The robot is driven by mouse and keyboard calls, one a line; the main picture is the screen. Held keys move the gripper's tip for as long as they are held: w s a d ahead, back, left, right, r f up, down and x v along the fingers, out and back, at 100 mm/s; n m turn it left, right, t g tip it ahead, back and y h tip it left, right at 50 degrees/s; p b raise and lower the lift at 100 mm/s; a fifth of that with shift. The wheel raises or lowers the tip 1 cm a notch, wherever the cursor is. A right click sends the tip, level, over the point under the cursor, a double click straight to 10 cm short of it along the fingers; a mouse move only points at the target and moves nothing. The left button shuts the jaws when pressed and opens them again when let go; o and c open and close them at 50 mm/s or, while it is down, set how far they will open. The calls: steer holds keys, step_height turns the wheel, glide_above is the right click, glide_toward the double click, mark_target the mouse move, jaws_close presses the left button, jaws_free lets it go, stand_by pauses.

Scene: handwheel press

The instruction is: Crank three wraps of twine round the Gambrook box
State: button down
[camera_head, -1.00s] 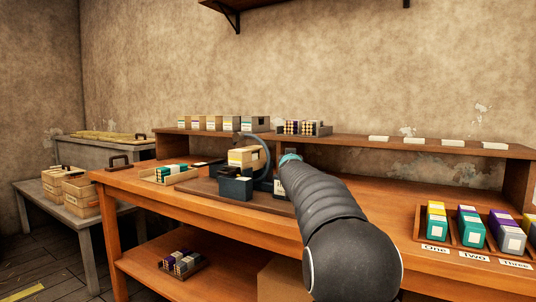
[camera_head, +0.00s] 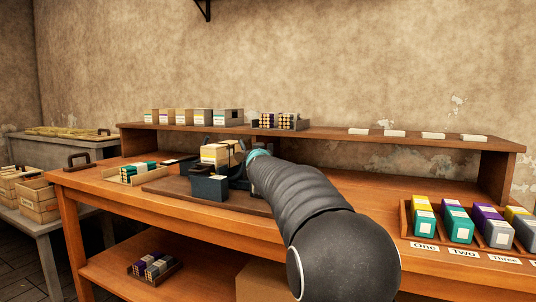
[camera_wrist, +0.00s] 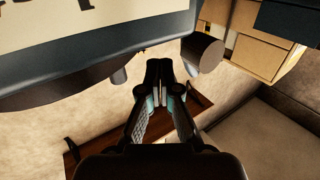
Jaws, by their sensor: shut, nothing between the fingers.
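A cream box with a pale label (camera_head: 215,153), which I take for the Gambrook box, sits on the dark winding rig behind a dark blue block (camera_head: 208,187). My arm hides the rig's right side. My gripper (camera_wrist: 160,70) is shut and empty in the wrist view; its teal part shows beside the box in the head view. A dark round knob (camera_wrist: 201,53), perhaps the crank handle, is just right of the fingertips, apart from them. A dark slate panel with a cream label (camera_wrist: 90,40) fills the top left. Twine wraps cannot be made out.
The rig's dark base (camera_head: 160,187) stands on the orange bench (camera_head: 100,184). A tray of teal and white blocks (camera_head: 138,172) is to its left. A tray of coloured boxes (camera_head: 406,222) is at right, a raised shelf (camera_head: 340,139) behind.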

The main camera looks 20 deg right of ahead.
steer(key=d, duration=0.3)
steer(key=shift+w+d+h+p, duration=0.15)
steer(key=shift+h+p, duration=0.15)
steer(key=shift+p, duration=0.1)
steer(key=shift+w+d, duration=0.15)
steer(key=shift+d, duration=0.2)
steer(key=shift+w+a, duration=0.1)
steer(key=shift+w, duration=0.05)
steer(key=shift+w+a, duration=0.1)
steer(key=shift+d, duration=0.2)
steer(key=shift+a, duration=0.1)
stand_by(0.3)
